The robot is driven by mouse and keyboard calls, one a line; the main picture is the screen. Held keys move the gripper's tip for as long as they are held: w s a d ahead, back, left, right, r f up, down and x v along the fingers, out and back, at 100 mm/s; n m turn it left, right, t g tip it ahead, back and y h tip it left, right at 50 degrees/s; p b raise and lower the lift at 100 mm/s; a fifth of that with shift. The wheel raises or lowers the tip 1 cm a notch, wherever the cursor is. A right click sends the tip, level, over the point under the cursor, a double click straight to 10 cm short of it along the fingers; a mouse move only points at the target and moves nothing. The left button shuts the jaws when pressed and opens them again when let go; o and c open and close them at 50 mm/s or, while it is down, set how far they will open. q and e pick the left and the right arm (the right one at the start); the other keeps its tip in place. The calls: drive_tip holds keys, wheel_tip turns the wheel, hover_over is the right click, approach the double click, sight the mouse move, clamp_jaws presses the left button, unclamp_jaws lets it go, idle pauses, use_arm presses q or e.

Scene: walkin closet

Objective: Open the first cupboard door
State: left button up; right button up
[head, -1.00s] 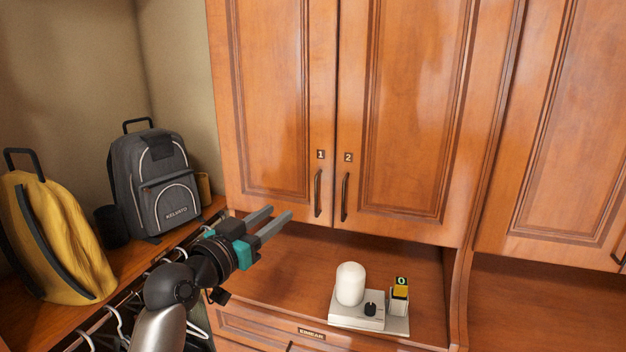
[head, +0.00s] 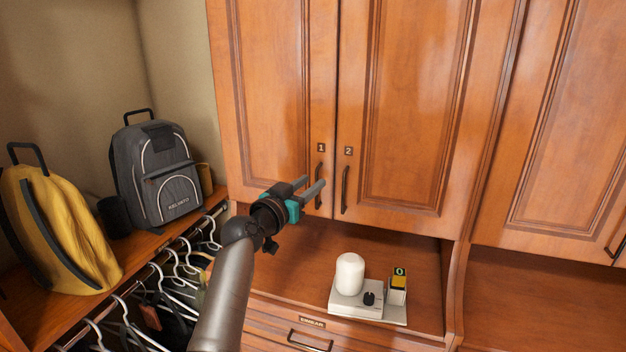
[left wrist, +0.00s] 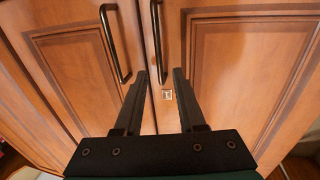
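The first cupboard door (head: 270,90) is shut, marked with a small 1 plate. Its dark vertical bar handle (head: 319,172) is near its lower right edge, partly hidden by my gripper. My left gripper (head: 312,183) is in front of this handle, fingers apart and nothing seen between them. In the left wrist view the open fingers (left wrist: 160,72) point at the doors. Two bar handles show there, one left of the fingers (left wrist: 116,48) and one near the middle (left wrist: 157,38). I cannot tell whether a finger touches a handle. My right gripper is not in view.
The second door (head: 410,110) is shut, its handle (head: 345,189) close by. Below, a white device (head: 357,304) with a rounded top stands on the counter (head: 425,262). A grey backpack (head: 155,180), a yellow bag (head: 65,235) and hangers (head: 172,268) are at left.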

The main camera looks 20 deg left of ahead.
use_arm(q)
drive_tip(key=shift+x, duration=1.05)
drive_tip(key=shift+c, duration=0.2)
clamp_jaws()
idle(0.6)
